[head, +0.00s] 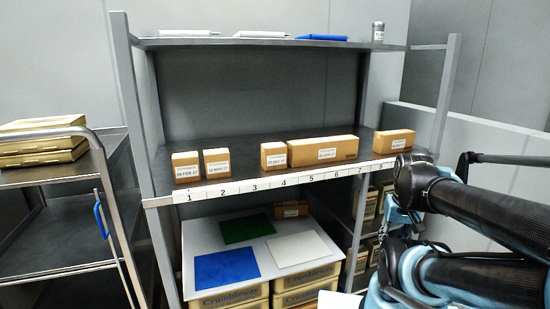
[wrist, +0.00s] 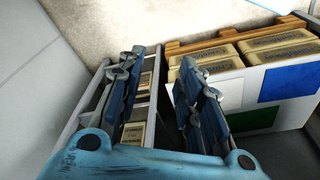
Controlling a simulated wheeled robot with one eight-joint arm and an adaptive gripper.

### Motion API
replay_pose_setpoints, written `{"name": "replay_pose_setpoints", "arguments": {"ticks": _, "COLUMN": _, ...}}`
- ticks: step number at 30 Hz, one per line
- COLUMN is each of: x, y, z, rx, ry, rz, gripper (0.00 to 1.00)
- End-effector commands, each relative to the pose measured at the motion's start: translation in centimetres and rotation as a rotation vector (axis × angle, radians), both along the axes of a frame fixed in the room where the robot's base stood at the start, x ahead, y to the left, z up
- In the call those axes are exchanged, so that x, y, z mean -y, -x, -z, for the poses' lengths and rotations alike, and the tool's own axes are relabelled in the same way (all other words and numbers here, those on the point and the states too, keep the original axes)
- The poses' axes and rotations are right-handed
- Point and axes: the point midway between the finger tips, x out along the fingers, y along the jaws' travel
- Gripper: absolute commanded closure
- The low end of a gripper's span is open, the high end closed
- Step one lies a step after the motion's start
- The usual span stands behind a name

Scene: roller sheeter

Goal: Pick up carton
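Several brown cartons with white date labels stand on the middle shelf in the head view: two at the left (head: 186,167) (head: 217,162), a small one in the middle (head: 273,156), a long one (head: 323,150) beside it, and a flat one at the right (head: 393,141). Another carton (head: 290,210) sits lower, at the back of the white board. Which carton is meant cannot be told. My gripper (wrist: 164,82) is open in the wrist view, its blue-padded fingers apart with nothing held between them. It points down towards the lower racks, away from the shelf cartons.
The shelf edge has a numbered strip (head: 255,184). Below, a white board (head: 296,225) with green and blue sheets lies on beige crates (head: 305,281). A trolley (head: 60,178) with stacked boxes stands left. Shelf posts (head: 445,95) flank the shelf. My arm fills the right.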

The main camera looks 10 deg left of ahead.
Motion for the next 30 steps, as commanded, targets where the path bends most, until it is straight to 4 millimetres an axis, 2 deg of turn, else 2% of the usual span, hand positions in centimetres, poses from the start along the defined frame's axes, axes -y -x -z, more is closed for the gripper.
{"name": "replay_pose_setpoints", "arguments": {"ticks": 2, "x": 0.0, "y": 0.0, "z": 0.0, "rx": 0.000, "ry": 0.000, "rz": 0.000, "gripper": 0.67}}
{"name": "replay_pose_setpoints", "arguments": {"ticks": 3, "x": 0.0, "y": 0.0, "z": 0.0, "rx": 0.000, "ry": 0.000, "rz": 0.000, "gripper": 0.62}}
{"name": "replay_pose_setpoints", "arguments": {"ticks": 6, "x": -0.1, "y": 0.7, "z": -0.7, "rx": 0.010, "ry": -0.004, "rz": 0.004, "gripper": 0.39}}
{"name": "replay_pose_setpoints", "arguments": {"ticks": 8, "x": -0.4, "y": 0.4, "z": -1.3, "rx": 0.009, "ry": -0.012, "rz": 0.016, "gripper": 0.27}}
{"name": "replay_pose_setpoints", "arguments": {"ticks": 11, "x": -1.0, "y": -0.9, "z": -3.2, "rx": -0.001, "ry": -0.039, "rz": 0.051, "gripper": 0.27}}
{"name": "replay_pose_setpoints", "arguments": {"ticks": 17, "x": -4.0, "y": -5.0, "z": -8.9, "rx": -0.044, "ry": -0.120, "rz": 0.181, "gripper": 0.27}}
{"name": "replay_pose_setpoints", "arguments": {"ticks": 23, "x": -8.1, "y": -9.4, "z": -14.4, "rx": -0.105, "ry": -0.198, "rz": 0.327, "gripper": 0.27}}
{"name": "replay_pose_setpoints", "arguments": {"ticks": 30, "x": -14.0, "y": -14.7, "z": -20.1, "rx": -0.198, "ry": -0.266, "rz": 0.499, "gripper": 0.27}}
